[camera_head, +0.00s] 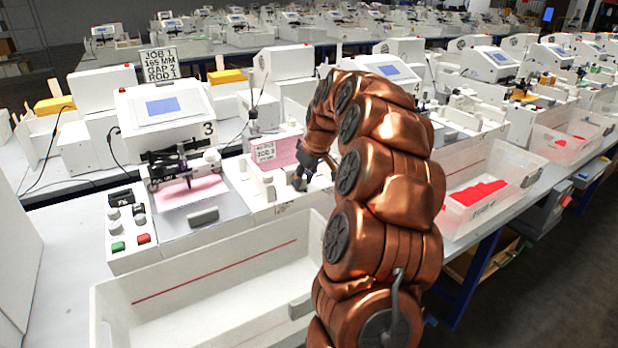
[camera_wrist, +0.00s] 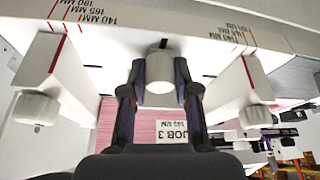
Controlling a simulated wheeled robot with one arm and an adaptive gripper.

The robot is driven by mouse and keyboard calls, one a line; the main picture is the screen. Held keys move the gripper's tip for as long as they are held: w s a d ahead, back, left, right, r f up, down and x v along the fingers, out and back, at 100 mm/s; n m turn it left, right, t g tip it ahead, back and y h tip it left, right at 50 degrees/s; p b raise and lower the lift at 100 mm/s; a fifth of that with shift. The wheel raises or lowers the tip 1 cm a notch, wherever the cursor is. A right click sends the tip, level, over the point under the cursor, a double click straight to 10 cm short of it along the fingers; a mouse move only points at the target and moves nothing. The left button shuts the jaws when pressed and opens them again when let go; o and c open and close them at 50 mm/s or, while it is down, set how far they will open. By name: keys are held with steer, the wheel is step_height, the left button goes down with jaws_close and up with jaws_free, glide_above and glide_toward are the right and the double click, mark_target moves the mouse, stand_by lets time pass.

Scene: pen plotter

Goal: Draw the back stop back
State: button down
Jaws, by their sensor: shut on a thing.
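In the wrist view, my gripper (camera_wrist: 160,78) is shut on a round white knob (camera_wrist: 160,92) between its two dark fingers. The knob meets a white part just beyond the fingertips, which looks like the back stop (camera_wrist: 110,75); the join is partly hidden. A pale scale bar (camera_wrist: 210,30) marked 140, 165 and 190 MM, with red lines, crosses behind. In the head view, my gripper (camera_head: 304,178) is low over the white feed station right of plotter 3, and my copper arm hides much of it.
White rails with side knobs (camera_wrist: 37,108) (camera_wrist: 255,117) flank my gripper. Pink sheets with a JOB 3 card (camera_wrist: 172,134) lie below. Plotter 3 (camera_head: 165,108) stands left, under a JOB 1, 165 MM sign (camera_head: 159,65). An open white bin (camera_head: 215,285) is in front.

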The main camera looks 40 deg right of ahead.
steer(key=shift+s+r, duration=0.2)
steer(key=shift+s, duration=0.25)
steer(key=c, duration=0.8)
jaws_free()
steer(key=shift+a+f, duration=0.1)
steer(key=shift+c, duration=0.2)
steer(key=shift+s, duration=0.1)
steer(key=v, duration=1.2)
steer(key=shift+a, duration=0.1)
